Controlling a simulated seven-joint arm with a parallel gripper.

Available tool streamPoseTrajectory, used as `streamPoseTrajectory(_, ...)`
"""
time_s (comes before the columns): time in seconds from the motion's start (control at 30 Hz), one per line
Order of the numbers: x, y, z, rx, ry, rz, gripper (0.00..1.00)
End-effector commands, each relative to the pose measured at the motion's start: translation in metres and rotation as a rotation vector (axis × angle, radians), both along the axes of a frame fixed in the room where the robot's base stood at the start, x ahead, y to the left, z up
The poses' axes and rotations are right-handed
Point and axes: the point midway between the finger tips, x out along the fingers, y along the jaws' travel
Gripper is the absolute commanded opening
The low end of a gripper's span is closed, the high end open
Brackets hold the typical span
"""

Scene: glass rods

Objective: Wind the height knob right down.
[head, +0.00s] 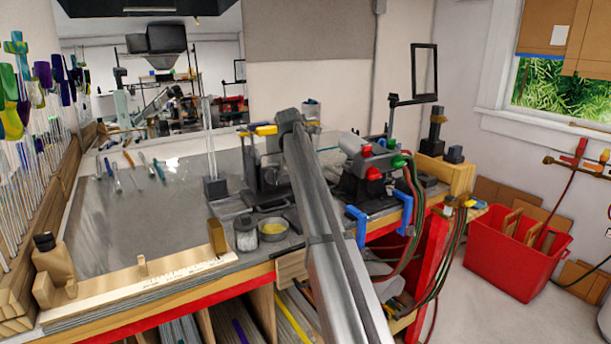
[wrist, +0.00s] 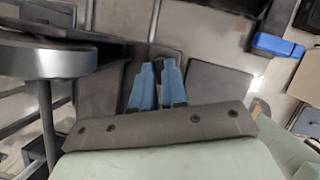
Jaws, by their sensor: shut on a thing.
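My gripper (wrist: 158,70) shows in the wrist view as two blue fingers, close together with a narrow gap between the tips. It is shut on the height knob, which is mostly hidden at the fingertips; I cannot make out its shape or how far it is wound. In the head view my arm crosses the middle of the bench and hides the gripper and the knob. A dark metal stand (head: 266,180) shows just left of my arm.
A round grey metal disc (wrist: 45,62) on a post stands close left of the fingers. A torch with red and green knobs (head: 372,172) is right of my arm. A glass jar (head: 246,234) and yellow dish (head: 273,228) stand near the front edge. The bench's left surface (head: 150,215) is mostly clear.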

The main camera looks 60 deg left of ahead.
Motion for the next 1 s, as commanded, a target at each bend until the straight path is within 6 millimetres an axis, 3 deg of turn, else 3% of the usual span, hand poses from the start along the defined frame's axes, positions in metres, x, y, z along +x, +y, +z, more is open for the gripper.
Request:
streamPoseTrajectory(0.53, 0.0002, 0.0021, 0.0012, 0.005, -0.001, 0.002, 0.0)
streamPoseTrajectory(0.57, 0.0002, 0.0021, 0.0012, 0.005, -0.002, 0.002, 0.16)
streamPoseTrajectory(0.6, 0.0002, 0.0021, 0.0012, 0.005, -0.002, 0.002, 0.19)
streamPoseTrajectory(0.87, 0.0001, 0.001, 0.0005, 0.002, -0.001, 0.001, 0.44)
streamPoseTrajectory(1.0, 0.0001, 0.0007, 0.0004, 0.001, -0.001, 0.0, 0.46)
